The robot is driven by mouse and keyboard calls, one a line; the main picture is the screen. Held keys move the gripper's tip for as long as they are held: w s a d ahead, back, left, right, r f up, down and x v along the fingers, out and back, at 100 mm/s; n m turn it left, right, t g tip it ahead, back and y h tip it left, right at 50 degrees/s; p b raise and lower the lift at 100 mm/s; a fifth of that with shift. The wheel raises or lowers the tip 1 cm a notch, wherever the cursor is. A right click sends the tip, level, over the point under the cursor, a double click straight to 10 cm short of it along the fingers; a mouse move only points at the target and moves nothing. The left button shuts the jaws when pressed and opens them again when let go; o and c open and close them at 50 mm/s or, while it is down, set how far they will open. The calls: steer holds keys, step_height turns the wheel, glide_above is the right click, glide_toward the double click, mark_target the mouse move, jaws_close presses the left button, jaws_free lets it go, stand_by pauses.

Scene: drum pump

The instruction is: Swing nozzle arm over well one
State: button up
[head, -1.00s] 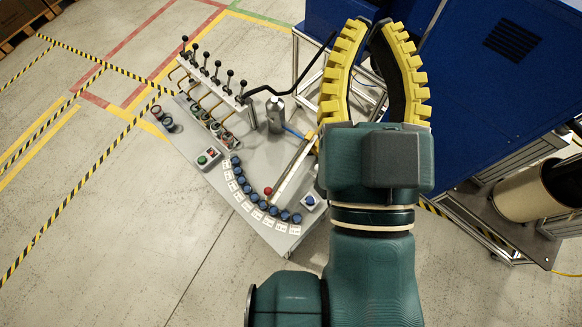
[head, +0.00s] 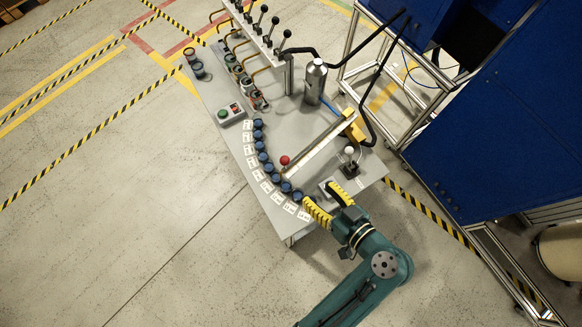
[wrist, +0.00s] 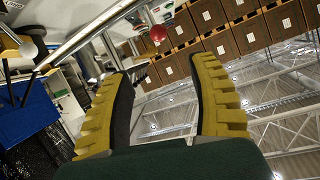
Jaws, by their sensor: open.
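The nozzle arm (head: 318,145) is a pale metal bar on the grey bench, running from a yellow block (head: 355,130) down-left toward an arc of blue-topped wells (head: 263,157). A red ball (head: 285,160) stands at its free end, near the lower wells. The white labels (head: 265,187) beside the wells are too small to read, so I cannot tell which is well one. My gripper (head: 319,193) is open and empty at the bench's near right edge, apart from the ball. In the wrist view the red ball (wrist: 158,33) shows beyond the open fingers (wrist: 162,72).
A small box (head: 334,188) lies by my fingers, partly hidden. A white-topped knob (head: 349,152) stands right of the bar. A silver bottle (head: 315,82), black-knobbed levers (head: 268,38) and a green-red button box (head: 230,114) stand farther back. Blue cabinets (head: 500,130) rise at right.

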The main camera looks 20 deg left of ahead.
mark_target(288, 163)
steer(key=p+x, duration=0.1)
steer(key=x, duration=1.5)
steer(key=shift+w, duration=0.2)
jaws_close()
